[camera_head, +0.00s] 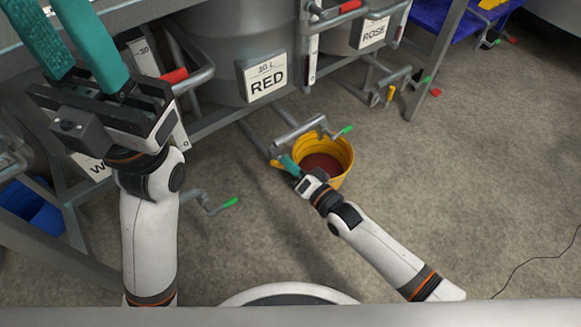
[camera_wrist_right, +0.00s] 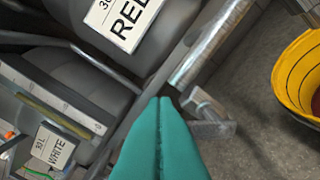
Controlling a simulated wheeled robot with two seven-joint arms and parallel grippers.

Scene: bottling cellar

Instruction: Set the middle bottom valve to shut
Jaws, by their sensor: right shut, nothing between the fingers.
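The RED tank (camera_head: 245,50) stands in the middle, with its bottom outlet pipe (camera_head: 300,130) over a yellow bucket (camera_head: 340,152). A small yellow lever end (camera_head: 275,163) shows at the left of this outlet, and a green-tipped lever (camera_head: 345,130) at its right. My right gripper (camera_head: 287,160) is shut and empty, its teal fingers beside the yellow end; I cannot tell whether they touch. In the wrist view the shut fingers (camera_wrist_right: 163,125) lie close to a grey valve body (camera_wrist_right: 208,108). My left gripper (camera_head: 55,25) is open and empty at the upper left.
The ROSE tank (camera_head: 365,40) stands at the right, with its own yellow lever (camera_head: 390,93). A green-tipped lever (camera_head: 229,202) sticks out at the left. A blue container (camera_head: 32,205) is at the far left. The floor at the right is mostly clear.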

